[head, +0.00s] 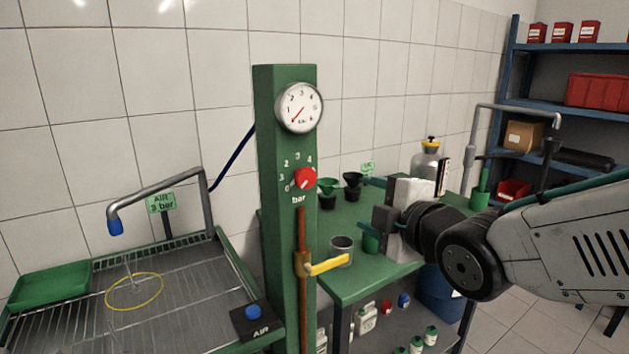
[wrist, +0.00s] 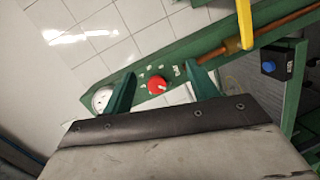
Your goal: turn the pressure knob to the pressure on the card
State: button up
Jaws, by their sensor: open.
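The red pressure knob (head: 304,178) sits on the green post, ringed by pressure numbers, with "bar" below; its exact setting is too small to read. The round white gauge (head: 299,107) above it has a red needle pointing down-left, near the low end. The green card (head: 161,202) reads AIR and a bar value; the digit looks like 3 but is blurred. My gripper (head: 378,200) is open and empty, right of the post and apart from the knob. In the wrist view the knob (wrist: 158,85) shows between the open fingers (wrist: 160,70), farther off.
A yellow lever (head: 328,264) sticks out from the copper pipe below the knob. A green bench (head: 375,283) with cups and a steel bottle stands right of the post. A wash tray (head: 190,290) with a bent spout is at left. A blue button box (head: 253,318) is low in front.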

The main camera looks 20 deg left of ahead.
aim_at(308, 179)
jog(key=w+a+n+y, duration=0.1)
jog(key=a, duration=0.3)
jog(key=w+a+r+n+y, duration=0.1)
jog(key=a, duration=0.2)
jog(key=a+n+y, duration=0.1)
jog(key=a, duration=0.3)
jog(key=shift+w+a+r+n, duration=0.35)
jog(key=shift+w+r+n, duration=0.05)
jog(key=c, duration=1)
